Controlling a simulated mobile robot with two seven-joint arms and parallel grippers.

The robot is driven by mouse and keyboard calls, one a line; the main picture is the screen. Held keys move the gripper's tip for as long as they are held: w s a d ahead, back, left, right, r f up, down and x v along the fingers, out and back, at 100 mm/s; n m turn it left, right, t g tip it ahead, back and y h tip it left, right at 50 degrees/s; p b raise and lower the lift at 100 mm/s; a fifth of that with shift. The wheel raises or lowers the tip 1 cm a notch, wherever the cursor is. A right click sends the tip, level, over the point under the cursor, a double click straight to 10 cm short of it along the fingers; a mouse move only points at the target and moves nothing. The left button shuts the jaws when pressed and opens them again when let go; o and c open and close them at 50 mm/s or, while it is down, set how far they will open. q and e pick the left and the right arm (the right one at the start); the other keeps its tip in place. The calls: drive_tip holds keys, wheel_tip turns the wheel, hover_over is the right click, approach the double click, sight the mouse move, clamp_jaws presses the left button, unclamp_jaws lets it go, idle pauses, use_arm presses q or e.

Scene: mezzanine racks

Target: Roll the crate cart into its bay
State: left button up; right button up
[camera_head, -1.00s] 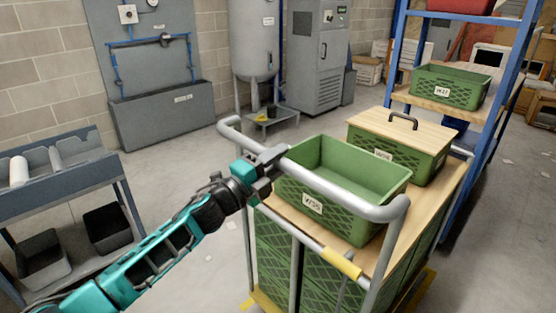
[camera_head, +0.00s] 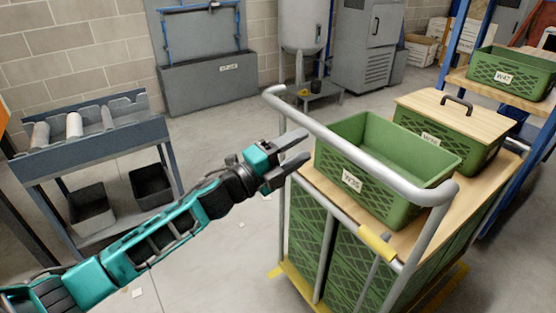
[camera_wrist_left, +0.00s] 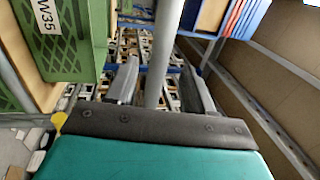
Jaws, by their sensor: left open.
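The crate cart (camera_head: 407,254) stands at the right with a wooden top, green crates below and a grey tubular handle (camera_head: 375,150). An open green crate (camera_head: 352,196) labelled W35 and a lidded green crate (camera_head: 486,157) sit on its top. My left gripper (camera_head: 304,147) is open and empty, just left of and below the far part of the handle, apparently apart from it. In the left wrist view a grey tube (camera_wrist_left: 158,65) runs between the open fingers; its distance is unclear. Yellow strips (camera_head: 292,287) show at the cart's foot. I cannot identify the bay.
A blue rack (camera_head: 545,160) with a green crate (camera_head: 510,78) stands close behind the cart on the right. A grey bench (camera_head: 92,138) with dark bins is at left. A trough (camera_head: 210,85) and cabinet (camera_head: 365,50) line the wall.

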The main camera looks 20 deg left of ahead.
use_arm(q)
drive_tip(key=shift+v, duration=2.75)
drive_tip(key=s+f+n+g+y, duration=0.2)
drive_tip(key=s+f+n+y, duration=0.3)
drive_tip(key=s+f+n, duration=0.5)
drive_tip(key=s+a+f+n+g+y, duration=0.1)
drive_tip(key=s+f+n+g+y, duration=0.2)
drive_tip(key=s+f+n, duration=0.8)
wheel_tip(320, 180, down, 5)
drive_tip(key=shift+f+n+y, duration=0.2)
drive_tip(key=shift+n+y, duration=0.8)
drive_tip(key=shift+y, duration=0.2)
